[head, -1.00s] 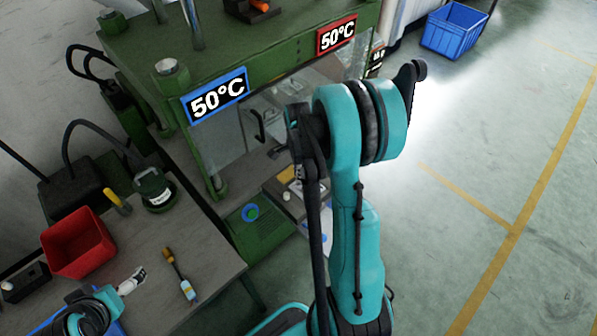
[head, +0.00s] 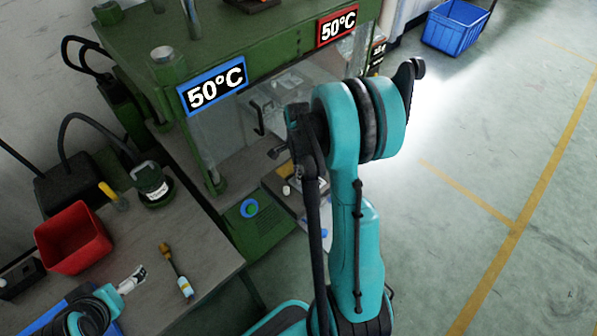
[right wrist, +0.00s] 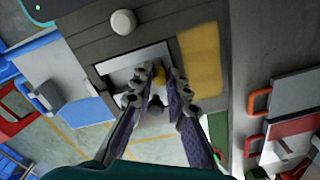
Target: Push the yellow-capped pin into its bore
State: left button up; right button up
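In the right wrist view, the yellow-capped pin (right wrist: 160,75) shows as a small yellow cap over a light metal plate (right wrist: 125,68). My right gripper (right wrist: 161,76) has its two dark fingers apart, one on each side of the cap. A narrow gap seems to remain beside the cap, and I cannot tell whether a finger touches it. The pin's shaft and bore are hidden. In the head view my right arm covers much of this spot.
A white knob (right wrist: 123,22) and a yellow plate (right wrist: 200,58) lie around the work spot. The green press (head: 130,50) stands behind. Open floor lies right.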

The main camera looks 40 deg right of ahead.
jog(key=o, duration=0.4)
jog(key=shift+c, duration=0.2)
jog(key=shift+r, duration=0.15)
notch_tip(320, 180, up, 12)
dwell(0.5)
